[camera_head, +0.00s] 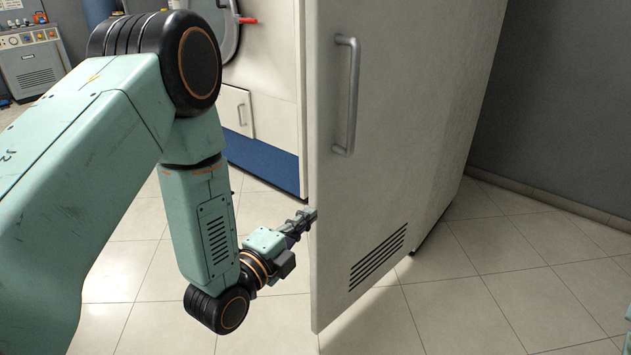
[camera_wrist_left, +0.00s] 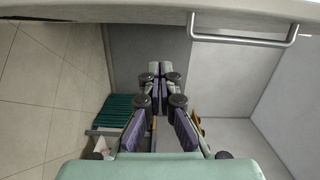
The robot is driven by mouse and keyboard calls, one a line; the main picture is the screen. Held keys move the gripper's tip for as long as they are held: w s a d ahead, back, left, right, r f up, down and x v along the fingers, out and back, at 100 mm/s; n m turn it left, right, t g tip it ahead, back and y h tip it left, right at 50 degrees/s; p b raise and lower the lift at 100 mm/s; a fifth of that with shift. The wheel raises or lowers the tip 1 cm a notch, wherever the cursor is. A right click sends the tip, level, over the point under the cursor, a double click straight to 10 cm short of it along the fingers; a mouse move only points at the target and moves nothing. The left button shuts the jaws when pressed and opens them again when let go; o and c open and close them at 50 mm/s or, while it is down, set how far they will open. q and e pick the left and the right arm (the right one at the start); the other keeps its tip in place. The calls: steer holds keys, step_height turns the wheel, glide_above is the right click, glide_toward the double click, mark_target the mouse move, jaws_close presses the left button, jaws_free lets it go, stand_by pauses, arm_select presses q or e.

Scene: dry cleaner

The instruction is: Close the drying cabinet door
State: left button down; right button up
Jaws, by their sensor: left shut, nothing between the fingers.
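The drying cabinet door (camera_head: 375,130) is a tall off-white panel in the head view, with a vertical metal handle (camera_head: 354,95) and a slotted vent (camera_head: 378,257) low down. Its free edge stands towards me on the left; it looks swung out, but how far I cannot tell. My left gripper (camera_head: 310,216) is shut and empty, its fingertips at the door's left edge, below the handle. Contact is unclear. In the left wrist view the gripper (camera_wrist_left: 158,75) points away below a pale panel, and the handle (camera_wrist_left: 240,42) shows at upper right. My right gripper is out of view.
A white machine with a blue base (camera_head: 262,165) stands behind the door at left. A grey control unit (camera_head: 35,65) stands far left. A dark grey wall (camera_head: 560,100) is at right. Tiled floor (camera_head: 510,290) is clear in front of the door.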

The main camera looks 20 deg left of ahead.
mark_target(317, 185)
arm_select(q)
steer(key=shift+m, duration=0.3)
steer(key=w+b, duration=0.1)
steer(key=w, duration=0.2)
steer(key=w+b, duration=0.1)
steer(key=w, duration=0.3)
steer(key=w+b, duration=0.1)
steer(key=w, duration=0.3)
steer(key=shift+a, duration=0.35)
steer(key=shift+w+a+r+b, duration=0.15)
steer(key=shift+a+b, duration=0.1)
steer(key=shift+b, duration=0.1)
steer(key=shift+a, duration=0.1)
